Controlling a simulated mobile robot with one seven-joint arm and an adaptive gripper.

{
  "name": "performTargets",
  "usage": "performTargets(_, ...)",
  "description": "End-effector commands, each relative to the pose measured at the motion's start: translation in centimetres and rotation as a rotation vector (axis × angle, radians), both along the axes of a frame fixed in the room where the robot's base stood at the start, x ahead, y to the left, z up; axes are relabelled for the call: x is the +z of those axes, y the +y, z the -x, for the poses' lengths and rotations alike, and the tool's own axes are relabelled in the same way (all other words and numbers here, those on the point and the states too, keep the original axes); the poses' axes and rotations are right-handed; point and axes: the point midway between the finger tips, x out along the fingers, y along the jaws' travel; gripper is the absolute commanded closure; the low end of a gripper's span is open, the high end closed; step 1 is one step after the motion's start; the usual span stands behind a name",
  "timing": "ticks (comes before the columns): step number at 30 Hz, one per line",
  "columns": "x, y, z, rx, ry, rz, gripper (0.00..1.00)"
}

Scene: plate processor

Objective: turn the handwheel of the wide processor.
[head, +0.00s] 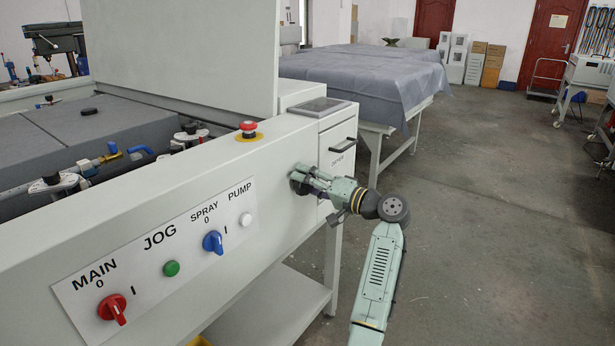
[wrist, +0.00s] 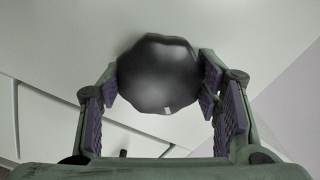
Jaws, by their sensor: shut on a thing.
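The wide processor (head: 130,195) is a long pale grey machine across the left and middle of the head view. Its handwheel (wrist: 162,74) is a dark, lobed knob on the pale front panel, seen from close in the wrist view. My gripper (head: 303,180) reaches the right part of the front panel, and the head view hides most of the wheel behind it. In the wrist view the padded fingers of my gripper (wrist: 160,90) stand on both sides of the handwheel and are shut on it. A small light mark shows near the wheel's lower rim.
A red emergency button (head: 248,128) is on top of the machine. A switch panel (head: 145,275) with red, green, blue and white controls lies left of my gripper. A drawer handle (head: 343,145) is close above right.

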Motion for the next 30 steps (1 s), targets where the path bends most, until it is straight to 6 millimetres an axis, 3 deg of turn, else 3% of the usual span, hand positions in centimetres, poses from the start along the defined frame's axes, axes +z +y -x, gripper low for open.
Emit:
performTargets(12,0.15,-0.07,-0.06,-0.003,0.134,-0.099,0.7)
performTargets(27,0.1,-0.11,-0.08,-0.004,0.147,-0.109,0.7)
performTargets(28,0.1,-0.12,-0.07,-0.004,0.147,-0.109,0.42)
performTargets(30,0.09,-0.11,-0.07,-0.004,0.147,-0.109,0.37)
